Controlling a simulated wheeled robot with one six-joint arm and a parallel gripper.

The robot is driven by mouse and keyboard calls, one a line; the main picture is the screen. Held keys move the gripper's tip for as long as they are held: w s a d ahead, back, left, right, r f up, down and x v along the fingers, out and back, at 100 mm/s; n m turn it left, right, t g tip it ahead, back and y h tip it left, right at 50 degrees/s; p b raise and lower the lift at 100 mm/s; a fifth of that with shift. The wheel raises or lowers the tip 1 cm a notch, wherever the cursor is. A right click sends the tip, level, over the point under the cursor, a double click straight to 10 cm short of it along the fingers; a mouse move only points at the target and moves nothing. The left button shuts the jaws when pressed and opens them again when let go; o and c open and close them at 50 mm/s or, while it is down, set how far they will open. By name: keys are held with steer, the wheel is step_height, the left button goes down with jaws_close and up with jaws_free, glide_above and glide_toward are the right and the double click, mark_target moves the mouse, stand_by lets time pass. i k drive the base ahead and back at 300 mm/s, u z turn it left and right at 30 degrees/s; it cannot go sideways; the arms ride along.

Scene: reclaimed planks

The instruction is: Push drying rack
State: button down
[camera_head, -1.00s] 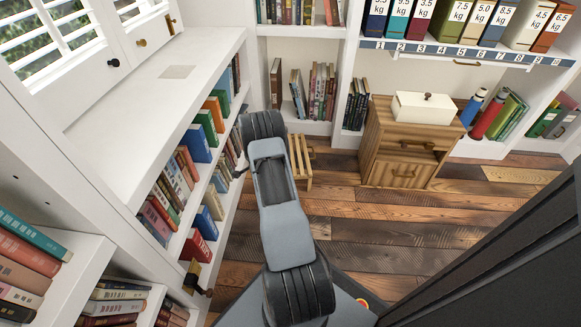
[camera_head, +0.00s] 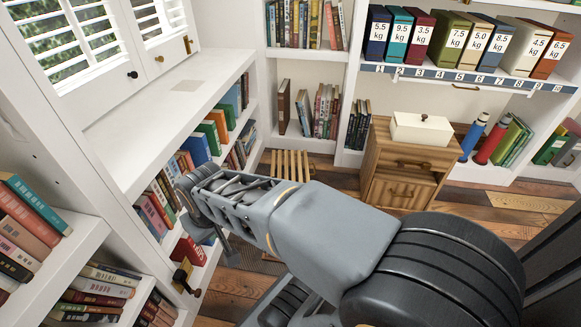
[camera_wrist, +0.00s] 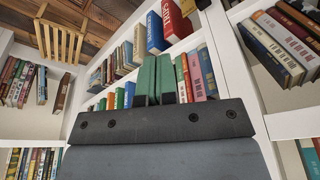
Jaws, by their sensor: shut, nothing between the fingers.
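The drying rack (camera_head: 290,163) is a small light wooden slatted frame. It stands on the plank floor by the back bookcase, and my arm hides its lower part in the head view. It also shows in the wrist view at the upper left (camera_wrist: 58,42). My gripper (camera_wrist: 157,62) is at the bottom middle of the wrist view, with two short greenish fingers shut close together and nothing between them. It is clear of the rack. In the head view my arm reaches left toward the side bookshelves, and the fingers cannot be made out clearly there.
Side bookshelves with many books (camera_head: 197,150) run along the left under a white counter (camera_head: 150,115), close to my arm. A wooden cabinet (camera_head: 385,160) with a white box (camera_head: 422,130) stands right of the rack. Plank floor is open in front of the cabinet.

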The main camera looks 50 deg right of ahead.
mark_target(280, 154)
steer(key=u, duration=2.4)
steer(key=k, duration=2.15)
steer(key=z, duration=2.15)
steer(key=i, duration=0.55)
steer(key=z, duration=0.05)
